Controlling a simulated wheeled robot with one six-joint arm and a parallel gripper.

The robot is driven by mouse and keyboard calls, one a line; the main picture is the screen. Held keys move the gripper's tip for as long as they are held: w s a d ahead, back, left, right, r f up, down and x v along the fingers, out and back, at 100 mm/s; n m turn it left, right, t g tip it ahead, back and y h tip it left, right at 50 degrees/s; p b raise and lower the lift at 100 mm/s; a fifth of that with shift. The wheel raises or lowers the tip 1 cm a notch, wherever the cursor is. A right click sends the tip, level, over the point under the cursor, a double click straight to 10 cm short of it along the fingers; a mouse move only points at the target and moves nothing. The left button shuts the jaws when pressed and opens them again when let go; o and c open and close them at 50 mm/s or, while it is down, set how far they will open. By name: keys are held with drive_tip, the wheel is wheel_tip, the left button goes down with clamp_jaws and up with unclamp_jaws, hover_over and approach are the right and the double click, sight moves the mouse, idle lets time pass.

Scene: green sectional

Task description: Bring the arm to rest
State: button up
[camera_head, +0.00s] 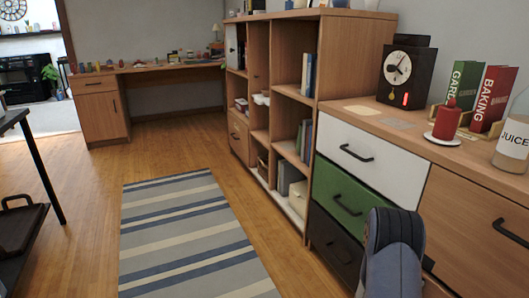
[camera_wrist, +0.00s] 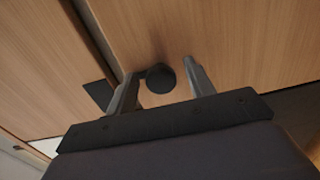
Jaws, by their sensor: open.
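My gripper (camera_wrist: 160,68) shows in the wrist view with its two grey fingers apart. It faces a wooden panel (camera_wrist: 235,35). A dark rounded piece (camera_wrist: 160,79), possibly part of a handle, shows between the fingers; I cannot tell whether they touch it. In the head view, part of my arm (camera_head: 394,255) stands at the bottom right in front of the cabinet with white (camera_head: 345,135), green (camera_head: 330,180) and dark drawers (camera_head: 325,240). My fingers are not visible in that view.
A wooden front with a black handle (camera_head: 510,233) is right of my arm. A clock (camera_head: 398,68), red candle (camera_head: 447,122), books (camera_head: 492,98) and juice bottle (camera_head: 512,143) stand on top. The striped rug (camera_head: 190,235) is clear.

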drive_tip(key=n+p, duration=0.3)
drive_tip(key=n, duration=0.3)
drive_tip(key=a+n+p, duration=0.1)
drive_tip(key=n+p, duration=0.3)
drive_tip(key=n, duration=0.2)
drive_tip(key=n+p, duration=0.3)
drive_tip(key=n, duration=0.3)
drive_tip(key=shift+s+a+r+p, duration=0.15)
drive_tip(key=shift+a+p, duration=0.2)
